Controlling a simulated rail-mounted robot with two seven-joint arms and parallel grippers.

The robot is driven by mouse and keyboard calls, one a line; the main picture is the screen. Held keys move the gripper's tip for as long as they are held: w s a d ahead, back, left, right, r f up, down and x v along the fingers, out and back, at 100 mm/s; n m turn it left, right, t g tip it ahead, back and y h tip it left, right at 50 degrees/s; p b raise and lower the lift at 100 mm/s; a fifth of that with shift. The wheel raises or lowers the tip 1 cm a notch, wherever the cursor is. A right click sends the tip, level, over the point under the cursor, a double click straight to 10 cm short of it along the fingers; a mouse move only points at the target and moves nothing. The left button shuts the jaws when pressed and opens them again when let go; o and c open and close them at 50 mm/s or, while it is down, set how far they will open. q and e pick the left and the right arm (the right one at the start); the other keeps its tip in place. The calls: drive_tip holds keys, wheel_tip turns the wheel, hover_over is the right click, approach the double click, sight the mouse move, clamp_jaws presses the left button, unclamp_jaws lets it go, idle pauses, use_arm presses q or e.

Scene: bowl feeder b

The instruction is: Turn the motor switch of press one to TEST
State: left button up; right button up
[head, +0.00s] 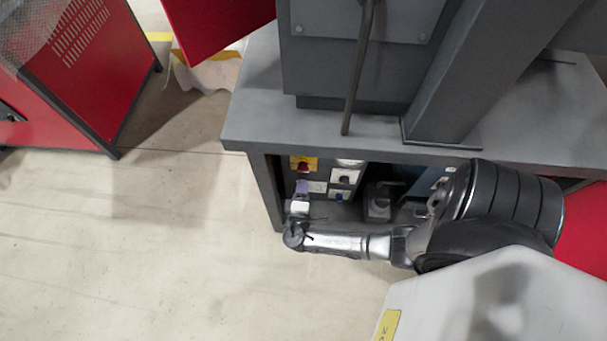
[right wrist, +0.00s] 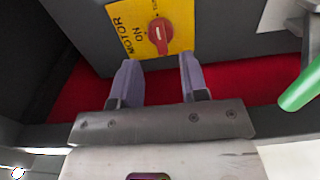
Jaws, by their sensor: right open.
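The motor switch is a red knob (right wrist: 158,36) on a yellow plate (right wrist: 127,24) lettered MOTOR and ON, at the top of the right wrist view. A second label beside the knob is too small to read surely, and I cannot tell the knob's exact setting. In the head view the yellow plate (head: 311,162) shows under the press table's front edge. My right gripper (right wrist: 157,63) is open and empty. Its two purple-grey fingers point at the plate, either side of the knob's line, apparently short of it. In the head view the right gripper (head: 302,187) is just below the plate.
White switch boxes (head: 343,177) sit right of the plate. The grey table (head: 250,118) overhangs the panel, and its leg (head: 268,192) stands close left. A green part (right wrist: 299,88) is right of my fingers. Open floor (head: 150,240) lies left; a red cabinet (head: 95,65) stands far left.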

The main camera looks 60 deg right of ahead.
drive_tip(key=p+v, duration=0.1)
drive_tip(key=v, duration=0.7)
drive_tip(key=shift+p, duration=0.35)
drive_tip(key=shift+a, duration=0.1)
